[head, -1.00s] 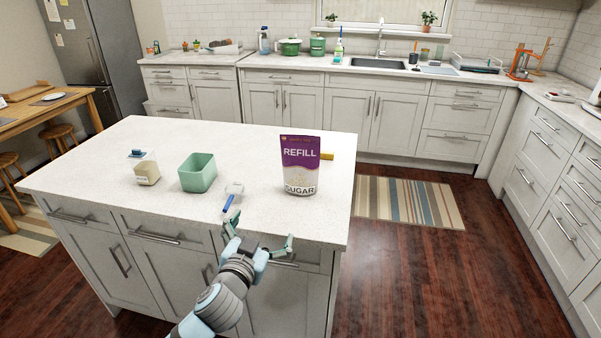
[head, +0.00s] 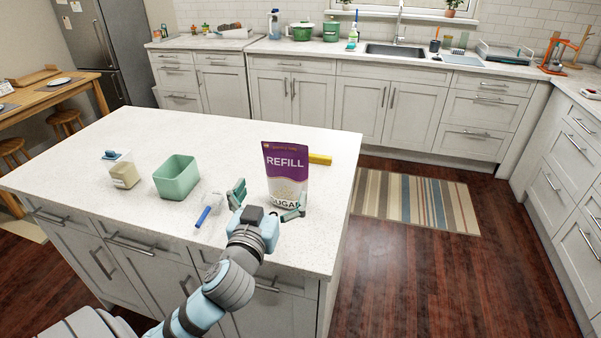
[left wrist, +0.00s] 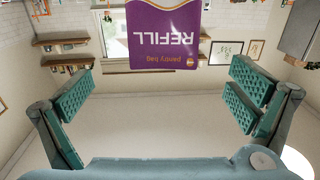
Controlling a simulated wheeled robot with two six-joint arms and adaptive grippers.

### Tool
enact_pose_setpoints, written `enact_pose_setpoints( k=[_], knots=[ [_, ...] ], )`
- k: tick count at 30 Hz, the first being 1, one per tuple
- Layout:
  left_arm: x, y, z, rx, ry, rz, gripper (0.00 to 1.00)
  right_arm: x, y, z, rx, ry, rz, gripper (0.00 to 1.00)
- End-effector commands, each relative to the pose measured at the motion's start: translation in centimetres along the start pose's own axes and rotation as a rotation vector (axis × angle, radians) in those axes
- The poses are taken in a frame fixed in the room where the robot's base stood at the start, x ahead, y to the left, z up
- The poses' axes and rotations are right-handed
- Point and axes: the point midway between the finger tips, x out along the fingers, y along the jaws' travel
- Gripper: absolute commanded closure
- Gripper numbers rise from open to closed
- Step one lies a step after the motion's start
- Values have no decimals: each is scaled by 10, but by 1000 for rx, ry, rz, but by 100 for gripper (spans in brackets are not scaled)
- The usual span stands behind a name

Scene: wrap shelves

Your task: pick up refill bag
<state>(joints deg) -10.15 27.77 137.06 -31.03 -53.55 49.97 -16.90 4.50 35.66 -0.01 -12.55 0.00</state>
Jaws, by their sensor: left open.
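The refill bag (head: 286,168) stands upright on the island counter, purple above and pale below, marked "REFILL" and "SUGAR". In the left wrist view the bag (left wrist: 165,30) appears upside down, between the two fingers and beyond them. My left gripper (head: 266,202) is open just in front of the bag, one finger to its left and the other overlapping its lower front. In the left wrist view the open left gripper (left wrist: 160,105) has nothing between its green pads. My right gripper is not in view.
A green open bin (head: 177,179), a clear container with pale contents (head: 124,174) and a blue-handled tool (head: 204,215) lie left of the bag on the island (head: 200,135). A yellow block (head: 320,159) sits behind the bag. The island's right edge is close by.

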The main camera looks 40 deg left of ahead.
Motion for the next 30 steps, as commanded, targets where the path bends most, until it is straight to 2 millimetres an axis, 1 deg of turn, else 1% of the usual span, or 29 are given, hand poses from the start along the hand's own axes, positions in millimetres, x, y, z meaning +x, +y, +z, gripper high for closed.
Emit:
enact_pose_setpoints(
  k=[2,5,9,13,17,19,21,24,29,30],
  knots=[
    [8,0,0,1,2,-1,0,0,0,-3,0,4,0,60],
    [32,-2,-1,1,2,-5,0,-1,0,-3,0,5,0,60],
    [69,-4,-1,-1,1,-7,0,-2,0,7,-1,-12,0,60],
    [89,-3,0,1,1,-5,0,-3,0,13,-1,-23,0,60],
    [109,-3,4,-2,0,-4,0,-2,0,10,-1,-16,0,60],
    [123,-4,8,-2,0,-3,0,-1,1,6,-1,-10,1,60],
    [136,-3,7,0,0,-2,0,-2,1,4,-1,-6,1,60],
    [144,-2,8,0,-1,1,0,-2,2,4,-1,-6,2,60],
    [144,-2,8,1,0,2,0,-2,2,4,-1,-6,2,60],
    [144,-2,8,1,0,2,5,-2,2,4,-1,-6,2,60]
  ],
)
